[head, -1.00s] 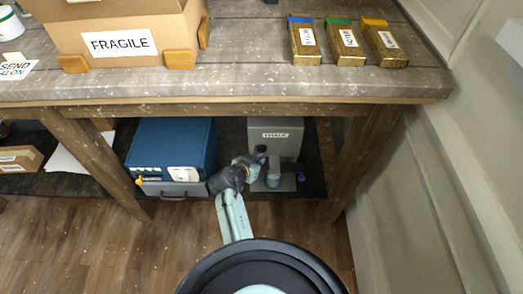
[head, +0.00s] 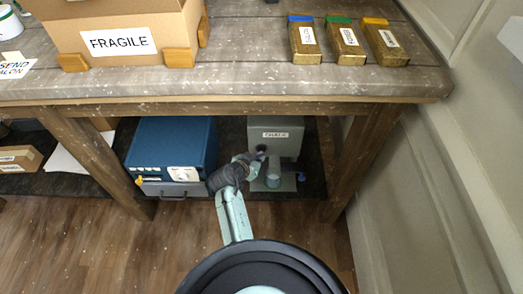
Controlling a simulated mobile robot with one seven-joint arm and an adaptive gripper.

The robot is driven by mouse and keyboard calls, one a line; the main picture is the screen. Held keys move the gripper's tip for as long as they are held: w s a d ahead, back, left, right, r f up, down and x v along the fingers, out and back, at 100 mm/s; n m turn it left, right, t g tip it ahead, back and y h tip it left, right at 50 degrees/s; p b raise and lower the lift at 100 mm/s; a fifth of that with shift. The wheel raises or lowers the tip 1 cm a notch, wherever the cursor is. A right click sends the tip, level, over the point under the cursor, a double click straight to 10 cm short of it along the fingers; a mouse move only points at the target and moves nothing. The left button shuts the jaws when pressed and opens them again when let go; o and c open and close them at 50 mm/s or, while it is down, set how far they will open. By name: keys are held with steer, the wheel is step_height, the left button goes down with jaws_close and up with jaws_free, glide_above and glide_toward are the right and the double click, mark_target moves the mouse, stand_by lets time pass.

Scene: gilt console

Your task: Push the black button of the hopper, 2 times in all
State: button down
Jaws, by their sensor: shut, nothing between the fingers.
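The hopper (head: 287,146) is a grey box with a white label, on the low shelf under the table, in the head view. Its grey base (head: 289,183) extends toward me, and a pale cup-like part (head: 273,176) stands on it. My arm reaches in from below, and my gripper (head: 259,155) is shut and empty at the hopper's lower left front. A small dark shape (head: 261,148) shows at its tip; I cannot tell whether it is the black button or my fingertips. Contact with the hopper cannot be made out.
A blue box (head: 172,145) with a grey drawer stands left of the hopper. Wooden table legs (head: 355,165) flank the shelf space, and the tabletop (head: 230,82) overhangs it.

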steer(key=shift+w, duration=0.4)
stand_by(0.3)
steer(key=shift+s, duration=0.8)
steer(key=s+p, duration=0.1)
steer(key=s, duration=0.4)
stand_by(0.3)
stand_by(0.8)
